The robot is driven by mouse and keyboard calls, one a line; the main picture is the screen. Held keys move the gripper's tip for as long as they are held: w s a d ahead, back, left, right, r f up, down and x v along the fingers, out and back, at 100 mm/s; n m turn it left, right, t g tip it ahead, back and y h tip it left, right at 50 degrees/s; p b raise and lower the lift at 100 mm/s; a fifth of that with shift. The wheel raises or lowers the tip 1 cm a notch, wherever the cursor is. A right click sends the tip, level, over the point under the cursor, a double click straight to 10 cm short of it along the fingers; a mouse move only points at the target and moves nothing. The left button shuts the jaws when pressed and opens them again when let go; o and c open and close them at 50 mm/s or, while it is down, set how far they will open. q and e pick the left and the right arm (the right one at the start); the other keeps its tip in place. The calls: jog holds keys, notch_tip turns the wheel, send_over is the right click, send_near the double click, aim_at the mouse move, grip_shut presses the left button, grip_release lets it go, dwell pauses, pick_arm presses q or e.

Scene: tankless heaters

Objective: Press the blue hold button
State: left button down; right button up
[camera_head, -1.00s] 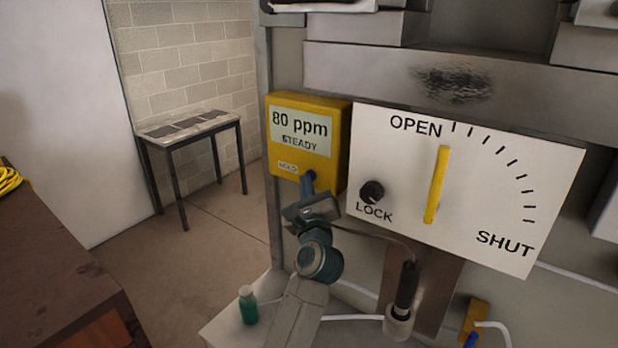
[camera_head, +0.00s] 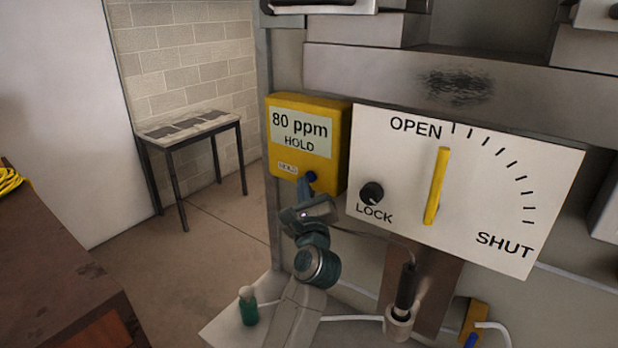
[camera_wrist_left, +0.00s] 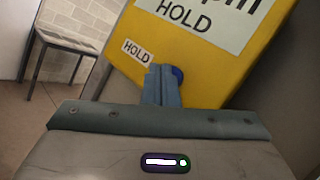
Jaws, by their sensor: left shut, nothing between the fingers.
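The yellow meter box (camera_head: 338,150) hangs on the panel, and its screen (camera_head: 300,132) reads "80 ppm HOLD". The blue hold button (camera_head: 312,177) is at the lower right of its front face, beside a small "HOLD" label (camera_head: 288,169). In the left wrist view the blue button (camera_wrist_left: 178,74) shows just beyond the fingertips. My left gripper (camera_head: 304,184) is shut and empty, with its tips at the button's left edge. I cannot tell whether they touch it. In the left wrist view the shut fingers (camera_wrist_left: 161,72) partly cover the button. My right gripper is not in view.
A white plate (camera_head: 490,190) right of the box carries a yellow lever (camera_head: 437,187) near OPEN and a black lock knob (camera_head: 372,192). A green bottle (camera_head: 249,308) stands on the ledge below. A small table (camera_head: 190,126) stands at back left.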

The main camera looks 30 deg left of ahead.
pick_arm(q)
jog(key=shift+s, duration=0.1)
jog(key=s, duration=0.4)
jog(key=s+p, duration=0.1)
jog(key=shift+s+a, duration=0.25)
jog(key=shift+s, duration=0.15)
